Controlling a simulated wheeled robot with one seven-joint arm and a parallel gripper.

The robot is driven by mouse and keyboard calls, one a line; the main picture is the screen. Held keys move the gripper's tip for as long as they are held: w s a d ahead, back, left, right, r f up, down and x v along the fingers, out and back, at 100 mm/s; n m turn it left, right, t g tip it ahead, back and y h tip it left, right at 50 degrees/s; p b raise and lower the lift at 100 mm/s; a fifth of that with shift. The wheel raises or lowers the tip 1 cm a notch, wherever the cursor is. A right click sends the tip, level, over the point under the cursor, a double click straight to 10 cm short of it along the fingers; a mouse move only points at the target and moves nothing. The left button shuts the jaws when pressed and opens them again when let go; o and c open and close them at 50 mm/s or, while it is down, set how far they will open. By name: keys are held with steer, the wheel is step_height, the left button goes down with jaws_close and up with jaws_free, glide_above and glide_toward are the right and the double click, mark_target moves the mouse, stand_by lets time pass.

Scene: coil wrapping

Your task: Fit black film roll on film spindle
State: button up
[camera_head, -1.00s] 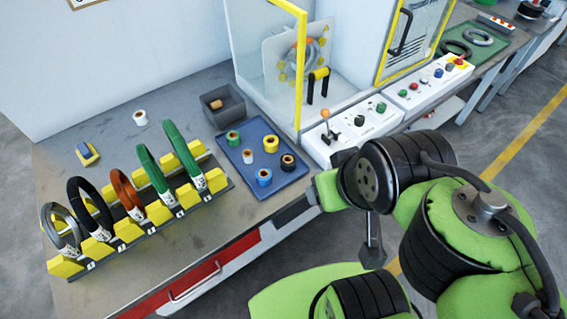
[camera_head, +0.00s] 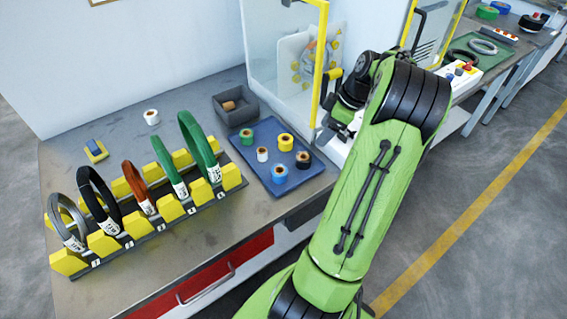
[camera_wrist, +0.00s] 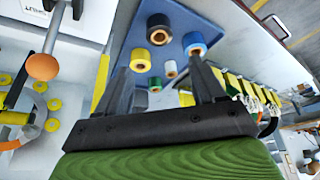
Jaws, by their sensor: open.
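The black film roll (camera_head: 303,159) stands on the right part of the blue tray (camera_head: 259,179), among other rolls. In the wrist view the black roll (camera_wrist: 158,28) is at the top, beyond my fingertips and apart from them. My gripper (camera_wrist: 160,70) is open and empty, its fingers pointing towards the tray. In the head view my arm hides most of the gripper, beside the tray at the machine's front. The film spindle cannot be made out clearly; the wrapping head (camera_head: 307,55) is behind the glass, partly covered by the yellow frame.
Yellow (camera_head: 286,142), blue (camera_head: 280,173), white (camera_head: 262,154) and green (camera_head: 246,137) rolls share the tray. A grey bin (camera_head: 232,110) stands behind it. A rack (camera_head: 131,240) of coils is at left. The yellow-framed guard (camera_head: 322,62) and an orange lever knob (camera_wrist: 42,67) are close by.

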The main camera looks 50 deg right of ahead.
steer(key=b, duration=0.3)
glide_above(303, 155)
steer(key=s, duration=0.3)
step_height(303, 155, down, 9)
steer(key=shift+w+r, duration=0.15)
steer(key=b+x, duration=0.1)
steer(key=x, duration=0.4)
steer(key=shift+w+d+b, duration=0.1)
steer(key=shift+w+b, duration=0.2)
steer(key=shift+b, duration=0.1)
steer(key=shift+c, duration=0.2)
steer(key=c, duration=0.8)
